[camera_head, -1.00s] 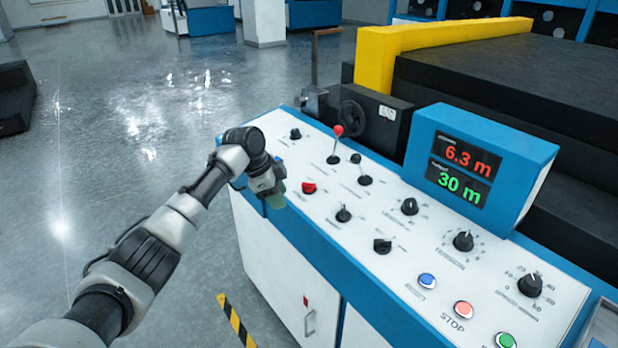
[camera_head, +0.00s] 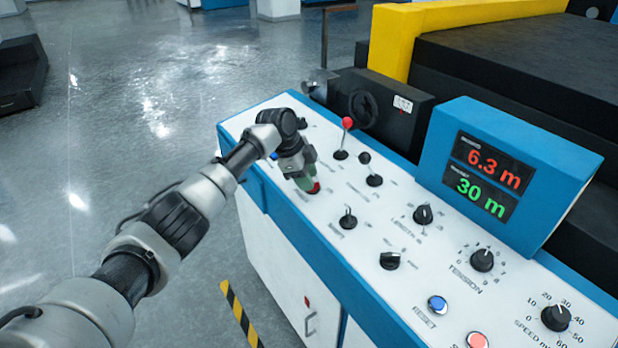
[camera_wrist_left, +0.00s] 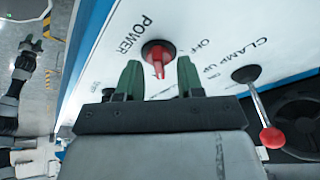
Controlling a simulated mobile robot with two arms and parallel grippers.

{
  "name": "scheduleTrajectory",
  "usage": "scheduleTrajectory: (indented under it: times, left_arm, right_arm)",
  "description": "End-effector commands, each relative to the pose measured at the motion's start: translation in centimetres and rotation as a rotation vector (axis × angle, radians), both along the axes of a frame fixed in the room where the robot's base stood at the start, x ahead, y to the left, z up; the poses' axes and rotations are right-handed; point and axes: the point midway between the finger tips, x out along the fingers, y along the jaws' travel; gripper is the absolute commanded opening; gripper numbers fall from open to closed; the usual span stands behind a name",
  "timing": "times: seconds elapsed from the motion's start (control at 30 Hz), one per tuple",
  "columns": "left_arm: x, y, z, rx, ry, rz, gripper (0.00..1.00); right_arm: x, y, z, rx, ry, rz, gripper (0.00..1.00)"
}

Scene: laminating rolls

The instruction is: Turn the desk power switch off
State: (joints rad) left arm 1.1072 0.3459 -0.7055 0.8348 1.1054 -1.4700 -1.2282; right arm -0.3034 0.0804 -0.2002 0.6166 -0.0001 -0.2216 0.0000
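The red rotary power switch (camera_wrist_left: 158,55) sits on the white desk panel in the left wrist view, beside the labels POWER and OFF. Its red handle points toward my gripper, away from the OFF label. In the head view the switch (camera_head: 314,188) is partly hidden by my left gripper (camera_head: 306,184). In the left wrist view my left gripper (camera_wrist_left: 158,80) is open, with one green finger on each side of the switch handle and a gap to it. I cannot tell whether the fingers reach the handle's depth.
A red-knobbed clamp lever (camera_head: 346,140) and a black-knobbed lever (camera_head: 373,172) stand close to the right of the switch. Several black dials, a blue button (camera_head: 437,304) and a display box (camera_head: 505,170) are farther right. Open floor lies left of the desk.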

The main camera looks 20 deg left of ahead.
Motion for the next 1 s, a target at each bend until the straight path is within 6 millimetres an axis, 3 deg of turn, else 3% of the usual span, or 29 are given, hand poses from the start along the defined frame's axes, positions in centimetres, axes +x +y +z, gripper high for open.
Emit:
scheduleTrajectory:
  times: [0.13,0.43,0.67,1.0]
  left_arm:
    - [0.2,-0.4,-1.0,0.0,0.001,0.0,0.37]
    - [0.2,-0.5,-1.2,0.0,-0.001,0.001,0.37]
    - [0.2,-0.5,-1.2,0.0,0.0,0.0,0.02]
    - [0.1,-0.5,-1.3,-0.001,0.003,0.007,0.0]
  right_arm:
    - [1.9,0.2,0.3,0.004,-0.033,0.0,0.43]
    - [0.6,0.1,0.2,0.002,-0.012,-0.001,0.43]
    - [-0.1,0.0,0.1,0.001,0.0,-0.001,0.43]
    - [0.3,0.1,0.3,0.001,-0.005,-0.001,0.43]
